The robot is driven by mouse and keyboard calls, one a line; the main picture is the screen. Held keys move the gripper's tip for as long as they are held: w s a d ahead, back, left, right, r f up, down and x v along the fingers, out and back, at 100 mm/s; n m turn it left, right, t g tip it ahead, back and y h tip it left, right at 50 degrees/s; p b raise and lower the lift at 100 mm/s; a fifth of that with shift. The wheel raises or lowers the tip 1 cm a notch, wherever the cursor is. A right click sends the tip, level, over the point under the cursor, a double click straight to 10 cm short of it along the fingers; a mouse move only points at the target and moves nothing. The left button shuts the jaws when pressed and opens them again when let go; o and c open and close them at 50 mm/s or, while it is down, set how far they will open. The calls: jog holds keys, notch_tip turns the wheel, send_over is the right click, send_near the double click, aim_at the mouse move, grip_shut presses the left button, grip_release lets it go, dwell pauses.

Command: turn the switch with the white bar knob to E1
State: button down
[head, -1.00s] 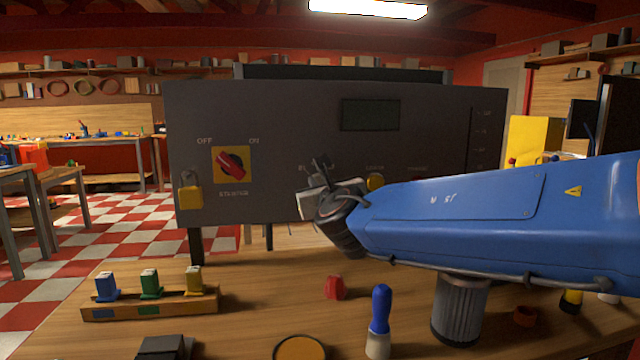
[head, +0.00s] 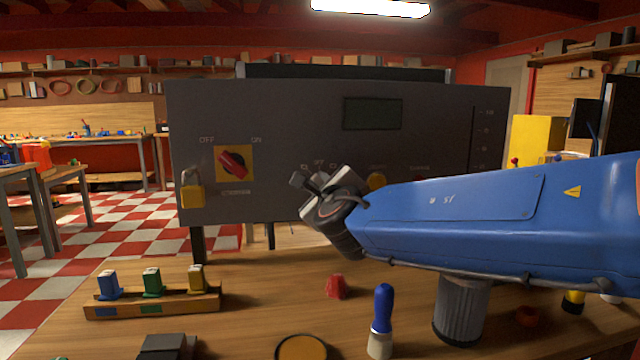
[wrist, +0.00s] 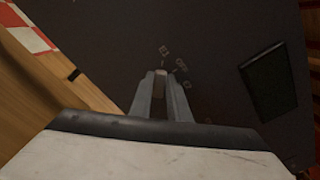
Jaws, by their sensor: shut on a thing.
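The dark grey panel (head: 290,120) stands behind the wooden table. My gripper (head: 311,182) is at its lower middle, turned at a slant. In the wrist view my gripper (wrist: 161,84) has its two grey fingers shut on the white bar knob (wrist: 161,79), whose pale end shows between the tips. Several small labels (wrist: 181,64) surround the knob on the upper and right side, too small to read surely. In the head view my gripper hides the knob, so I cannot tell which label it points to.
A red rotary switch (head: 232,163) on a yellow plate and a yellow padlock (head: 192,194) are on the panel's left. On the table stand a fuse rack (head: 150,304), a red cap (head: 336,287) and a blue-handled tool (head: 382,318).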

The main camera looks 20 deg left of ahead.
dwell(0.4)
jog(key=c, duration=1.7)
grip_release()
jog(key=shift+s, duration=0.1)
jog(key=v, duration=1.7)
jog(key=shift+d+f, duration=0.1)
jog(key=shift+d, duration=0.1)
